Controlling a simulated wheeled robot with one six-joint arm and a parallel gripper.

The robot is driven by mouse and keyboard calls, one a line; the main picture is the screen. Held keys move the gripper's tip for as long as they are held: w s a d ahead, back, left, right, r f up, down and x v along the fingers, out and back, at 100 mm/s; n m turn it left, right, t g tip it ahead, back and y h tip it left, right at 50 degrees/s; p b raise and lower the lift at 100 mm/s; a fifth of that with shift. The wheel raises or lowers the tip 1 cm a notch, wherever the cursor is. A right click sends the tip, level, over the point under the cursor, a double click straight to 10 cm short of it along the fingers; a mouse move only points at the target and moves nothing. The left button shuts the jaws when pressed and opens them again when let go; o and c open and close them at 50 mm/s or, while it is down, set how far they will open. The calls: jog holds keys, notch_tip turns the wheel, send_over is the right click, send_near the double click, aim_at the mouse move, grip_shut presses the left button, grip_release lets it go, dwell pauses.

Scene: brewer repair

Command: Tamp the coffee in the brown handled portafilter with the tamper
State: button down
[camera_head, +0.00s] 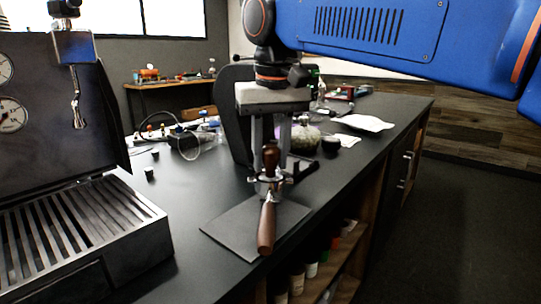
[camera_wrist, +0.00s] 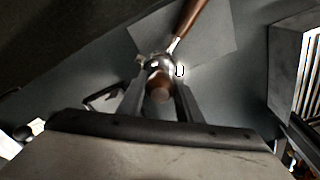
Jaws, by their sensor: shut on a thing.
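The portafilter rests on a dark mat (camera_head: 231,233), with its brown handle (camera_head: 267,228) pointing toward the front and its metal basket (camera_head: 268,184) at the mat's back part. In the wrist view its handle (camera_wrist: 190,17) points up and to the right. The tamper with a brown wooden grip (camera_head: 270,158) stands upright over the basket. My gripper (camera_head: 270,150) points down and is shut on the tamper's grip, which also shows between the fingers in the wrist view (camera_wrist: 160,88). The tamper's base is at or in the basket. The coffee is hidden.
An espresso machine (camera_head: 85,230) with a slatted drip tray stands at the left. A dark bracket-like piece (camera_head: 304,168) is close behind the basket. A glass jar (camera_head: 304,137) and a white paper (camera_head: 364,122) lie farther back. The counter's right edge is near the mat.

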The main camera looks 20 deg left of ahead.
jog(key=shift+r, duration=4)
